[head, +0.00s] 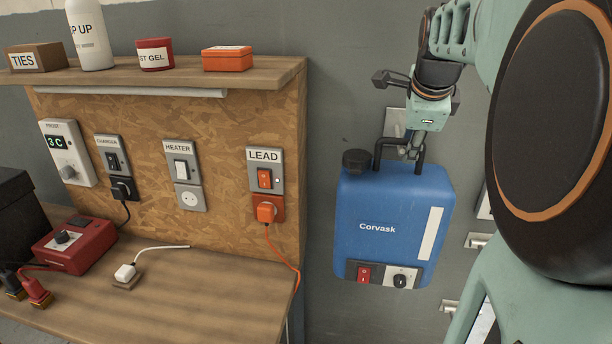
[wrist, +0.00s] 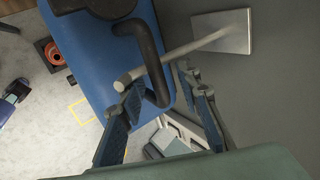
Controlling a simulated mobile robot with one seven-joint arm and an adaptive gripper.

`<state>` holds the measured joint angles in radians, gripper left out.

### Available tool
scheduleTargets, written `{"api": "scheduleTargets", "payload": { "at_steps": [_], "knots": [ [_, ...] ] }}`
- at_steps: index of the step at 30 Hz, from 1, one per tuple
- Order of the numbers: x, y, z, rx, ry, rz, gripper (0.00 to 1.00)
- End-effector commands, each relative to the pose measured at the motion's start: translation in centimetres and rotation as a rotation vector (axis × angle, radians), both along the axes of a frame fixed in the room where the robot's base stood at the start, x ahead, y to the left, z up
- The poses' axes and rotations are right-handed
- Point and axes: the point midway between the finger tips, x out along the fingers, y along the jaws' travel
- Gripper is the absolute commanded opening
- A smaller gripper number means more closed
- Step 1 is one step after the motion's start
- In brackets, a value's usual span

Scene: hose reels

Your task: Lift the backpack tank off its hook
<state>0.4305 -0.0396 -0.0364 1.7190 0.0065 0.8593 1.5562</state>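The blue backpack tank (head: 385,215), labelled Corvask, hangs upright against the grey wall, with a black cap and a black loop handle (head: 380,150) on top. The handle also shows in the wrist view (wrist: 152,55). The hook is a pale bar (wrist: 185,52) on a square wall plate (head: 394,121), passing through the handle loop. My gripper (head: 413,153) is at the right part of the handle, pointing down. In the wrist view my gripper (wrist: 160,88) is open, its fingers apart with part of the handle between them. Contact with the handle cannot be told.
A wooden workbench (head: 200,290) with a socket panel (head: 225,130) and shelf (head: 180,76) stands left of the tank. An orange cord (head: 283,262) hangs from the LEAD socket to the bench edge. Other wall brackets (head: 478,240) show at right, partly behind my arm.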

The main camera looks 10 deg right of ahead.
Motion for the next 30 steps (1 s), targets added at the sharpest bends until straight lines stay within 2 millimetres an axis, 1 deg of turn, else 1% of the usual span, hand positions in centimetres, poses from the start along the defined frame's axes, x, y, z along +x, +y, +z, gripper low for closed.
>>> {"api": "scheduleTargets", "payload": {
  "at_steps": [7,15,16,29,30],
  "knots": [
    [0.03,0.04,-0.02,0.000,-0.001,0.000,0.31],
    [0.02,0.02,-0.02,0.000,-0.001,-0.001,0.02],
    [0.02,0.01,-0.02,0.000,-0.001,-0.001,0.00],
    [0.01,0.02,-0.02,0.000,-0.001,-0.001,0.00],
    [0.15,-0.05,0.48,-0.005,-0.011,-0.001,0.00]
  ]
}}
